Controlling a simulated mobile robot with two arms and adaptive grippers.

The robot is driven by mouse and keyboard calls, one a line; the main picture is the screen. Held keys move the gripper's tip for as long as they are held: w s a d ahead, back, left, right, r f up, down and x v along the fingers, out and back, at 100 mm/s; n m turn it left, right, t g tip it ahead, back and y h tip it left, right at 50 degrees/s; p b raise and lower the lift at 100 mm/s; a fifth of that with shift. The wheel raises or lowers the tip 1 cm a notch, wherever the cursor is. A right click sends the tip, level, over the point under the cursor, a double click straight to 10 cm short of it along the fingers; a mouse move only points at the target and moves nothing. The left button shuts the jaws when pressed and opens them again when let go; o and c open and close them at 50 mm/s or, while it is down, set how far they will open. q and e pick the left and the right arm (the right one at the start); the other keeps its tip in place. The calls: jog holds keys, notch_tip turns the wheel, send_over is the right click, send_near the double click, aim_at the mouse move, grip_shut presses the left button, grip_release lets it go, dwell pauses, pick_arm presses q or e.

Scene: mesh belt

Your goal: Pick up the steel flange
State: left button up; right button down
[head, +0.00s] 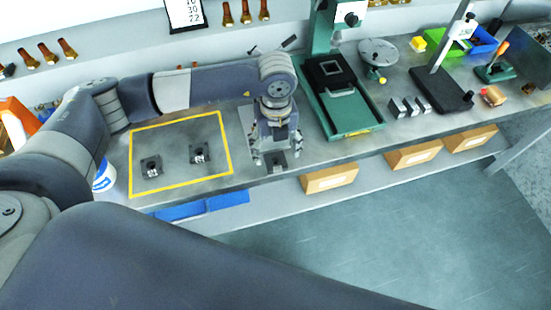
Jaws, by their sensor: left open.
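My left gripper (276,155) points down at the bench near its front edge, right of the yellow-outlined area. Its fingers are apart. A small dark grey square part (278,161) shows between and below the fingertips, partly hidden by the gripper; it may be a steel flange, and I cannot tell whether the fingers touch it. Two dark square parts with raised round centres and small white labels lie inside the yellow outline, one at left (150,167) and one at right (199,153). They look like flanges. My right gripper is not in view.
The yellow outline (181,117) marks mostly bare bench. A green press (345,105) stands close to the right of my gripper. Further right are a round metal disc (377,51), metal blocks and a stand (441,88).

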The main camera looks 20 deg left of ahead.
aim_at(276, 164)
pick_arm(q)
jog(key=f+p, duration=0.1)
jog(key=f, duration=0.2)
jog(key=shift+s+d+f+p, duration=0.1)
jog(key=shift+s+f+p, duration=0.1)
jog(key=shift+p, duration=0.1)
jog(key=shift+f, duration=0.4)
jog(key=c, duration=1.4)
jog(key=shift+r, duration=0.15)
